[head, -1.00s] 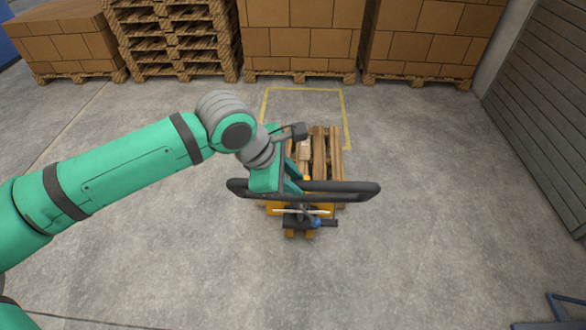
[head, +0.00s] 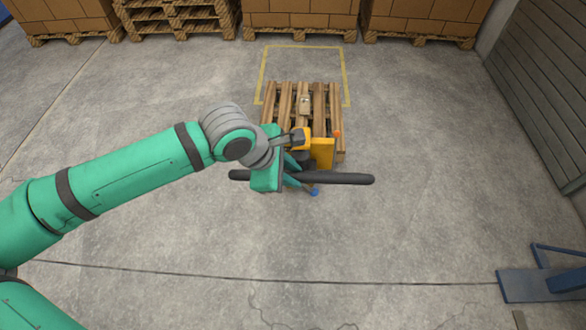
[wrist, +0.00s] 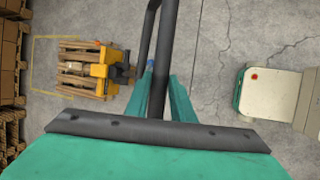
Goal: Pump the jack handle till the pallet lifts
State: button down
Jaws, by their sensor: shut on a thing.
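The jack handle (head: 340,179) is a dark bar lying across the picture in the head view, seen nearly edge-on. It also runs down between my fingers in the wrist view (wrist: 167,50). My gripper (head: 291,174) is shut on the handle left of its middle. The yellow pallet jack (head: 321,152) stands just beyond, partly hidden by my wrist. The wooden pallet (head: 283,97) is on the far side of the jack, with a small object on top. Both show at left in the wrist view. The gap under the pallet is not clear.
A yellow floor outline (head: 262,68) surrounds the pallet's far part. Stacked cartons on pallets (head: 300,22) line the back. A shutter wall (head: 545,90) is at right and a blue metal frame (head: 545,280) at lower right. The concrete between is clear.

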jog(key=c, duration=1.5)
grip_release()
jog(key=shift+c, duration=0.2)
jog(key=v, duration=1)
jog(key=shift+a+r, duration=0.3)
jog(key=shift+r, duration=0.05)
